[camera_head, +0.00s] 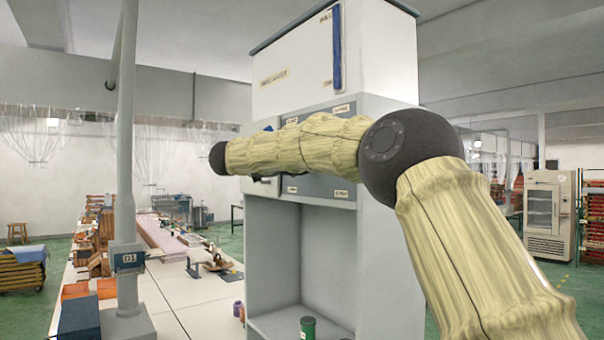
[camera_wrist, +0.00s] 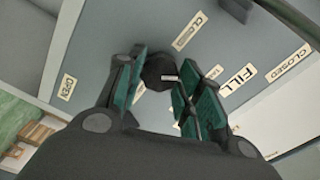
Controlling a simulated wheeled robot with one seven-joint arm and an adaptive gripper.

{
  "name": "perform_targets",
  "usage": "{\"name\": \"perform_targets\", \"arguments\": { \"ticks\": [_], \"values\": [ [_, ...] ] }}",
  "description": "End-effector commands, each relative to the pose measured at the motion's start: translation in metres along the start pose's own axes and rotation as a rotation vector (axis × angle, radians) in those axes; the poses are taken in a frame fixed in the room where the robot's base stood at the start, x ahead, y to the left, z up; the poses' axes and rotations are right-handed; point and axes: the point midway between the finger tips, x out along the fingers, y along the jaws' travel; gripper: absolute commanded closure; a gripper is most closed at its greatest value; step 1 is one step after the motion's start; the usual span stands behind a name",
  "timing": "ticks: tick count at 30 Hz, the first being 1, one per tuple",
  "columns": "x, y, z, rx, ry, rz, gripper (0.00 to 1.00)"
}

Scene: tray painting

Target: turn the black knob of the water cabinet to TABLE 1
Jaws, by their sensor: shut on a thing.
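The black knob (camera_wrist: 157,66) sits on the grey panel of the water cabinet, between the fingers of my gripper (camera_wrist: 160,84) in the wrist view. The fingers have green pads and are closed around the knob. A small pale mark shows on the knob's lower right. Labels around it on the panel (camera_wrist: 120,50) read OPEN, CLOSED and FILL; I cannot make out a TABLE 1 label. In the head view the water cabinet (camera_head: 272,240) stands in the centre. My arm crosses in front of its panel and hides the knob and gripper.
A green can (camera_head: 307,328) stands in the cabinet's open lower bay. A long white table (camera_head: 180,300) with tools and boxes runs to the left, with a grey post (camera_head: 127,200) marked D1 on it. A glass-doored cabinet (camera_head: 545,215) stands at the right.

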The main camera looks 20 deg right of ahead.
Motion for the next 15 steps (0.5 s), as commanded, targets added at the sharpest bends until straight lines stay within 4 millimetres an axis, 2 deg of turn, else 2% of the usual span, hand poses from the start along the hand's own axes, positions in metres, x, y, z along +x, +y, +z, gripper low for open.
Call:
{"name": "perform_targets", "arguments": {
  "ticks": [15],
  "values": [
    [0.0000,0.0012,0.0008,0.112,0.001,0.001,0.88]
  ]
}}
